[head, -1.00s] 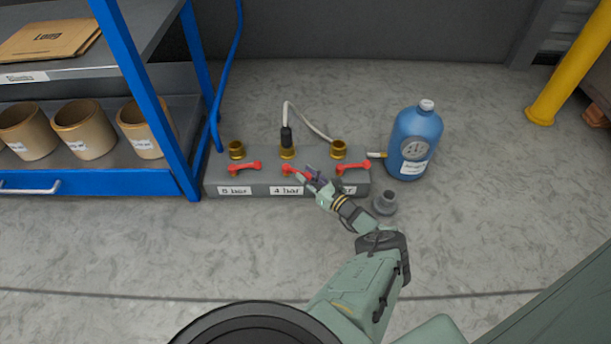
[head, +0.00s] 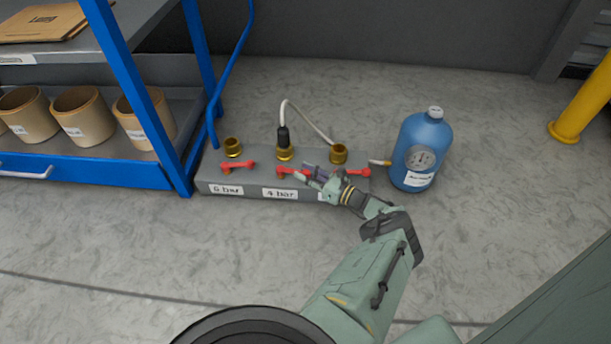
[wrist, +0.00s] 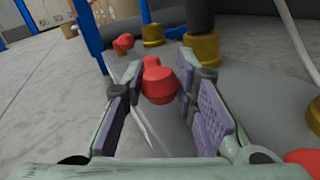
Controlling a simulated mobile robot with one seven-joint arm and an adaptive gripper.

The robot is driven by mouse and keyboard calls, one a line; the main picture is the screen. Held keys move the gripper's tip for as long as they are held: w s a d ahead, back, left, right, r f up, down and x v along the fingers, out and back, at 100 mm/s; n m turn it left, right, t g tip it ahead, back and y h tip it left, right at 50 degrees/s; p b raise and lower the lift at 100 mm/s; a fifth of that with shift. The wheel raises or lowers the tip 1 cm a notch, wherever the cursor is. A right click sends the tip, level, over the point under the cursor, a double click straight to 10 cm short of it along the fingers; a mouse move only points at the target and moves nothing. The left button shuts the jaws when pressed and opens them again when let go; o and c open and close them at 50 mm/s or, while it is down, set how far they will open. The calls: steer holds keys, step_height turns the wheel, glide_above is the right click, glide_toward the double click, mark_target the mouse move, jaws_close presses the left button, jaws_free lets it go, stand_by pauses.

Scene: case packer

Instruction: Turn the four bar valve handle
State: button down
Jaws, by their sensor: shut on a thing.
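The 4 bar valve handle (head: 285,171) is a red lever in the middle of a grey manifold block (head: 211,176), above the "4 bar" label (head: 279,194). My gripper (head: 309,174) reaches in from the right, with its fingers at the lever's right end. In the wrist view, the red handle (wrist: 158,82) lies between the two purple finger pads, and my gripper (wrist: 157,100) is shut on it. The exact contact of the pads is hard to see.
Red levers sit to the left (head: 238,165) and right (head: 353,172). A black plug (head: 283,137) with a white hose stands in the middle brass port. A blue bottle (head: 424,138) stands right of the block. A blue-framed rack (head: 137,82) is close on the left.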

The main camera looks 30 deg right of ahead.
steer(key=shift+w+n+y, duration=0.2)
steer(key=shift+n+y, duration=0.1)
stand_by(0.4)
steer(key=c, duration=1.3)
jaws_free()
steer(key=shift+d, duration=0.1)
steer(key=shift+v, duration=3.75)
steer(key=shift+r, duration=0.1)
steer(key=shift+c, duration=0.2)
